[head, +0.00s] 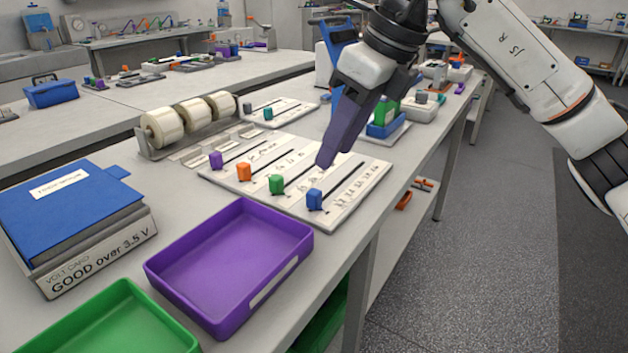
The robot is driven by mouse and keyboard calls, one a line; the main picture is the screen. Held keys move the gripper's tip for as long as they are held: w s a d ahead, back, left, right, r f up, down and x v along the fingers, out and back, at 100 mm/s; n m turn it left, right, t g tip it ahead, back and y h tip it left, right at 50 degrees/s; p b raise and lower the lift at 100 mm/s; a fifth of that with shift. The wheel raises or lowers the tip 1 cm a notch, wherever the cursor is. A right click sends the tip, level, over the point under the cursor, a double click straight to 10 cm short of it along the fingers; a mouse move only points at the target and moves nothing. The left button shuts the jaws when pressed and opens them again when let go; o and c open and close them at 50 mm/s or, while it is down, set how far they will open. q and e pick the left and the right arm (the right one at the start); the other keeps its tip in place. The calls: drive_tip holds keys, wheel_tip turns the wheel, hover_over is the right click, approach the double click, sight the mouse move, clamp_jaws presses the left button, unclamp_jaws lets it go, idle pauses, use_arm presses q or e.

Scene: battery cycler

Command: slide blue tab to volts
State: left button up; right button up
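The blue tab (314,199) stands at the near end of its slot on the white slider panel (373,182). The green tab (276,184), orange tab (243,171) and purple tab (216,159) stand at the near ends of the other slots. Handwritten marks run beside the slots; I cannot read the word volts. My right gripper (325,160) points down over the panel, above and slightly beyond the blue tab, apart from it. Its fingers look close together, but their gap is hidden. My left gripper is out of view.
A purple tray (228,262) and a green tray (118,325) lie in front of the panel. A blue binder (65,208) is at left. Tape rolls (163,128) stand behind the panel. A blue and green device (384,125) sits beyond it, near the table's right edge.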

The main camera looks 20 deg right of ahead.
sight(316, 192)
drive_tip(key=b+x, duration=0.1)
drive_tip(key=x, duration=0.9)
drive_tip(key=shift+s, duration=0.1)
drive_tip(key=shift+c, duration=0.4)
drive_tip(key=shift+d, duration=0.1)
clamp_jaws()
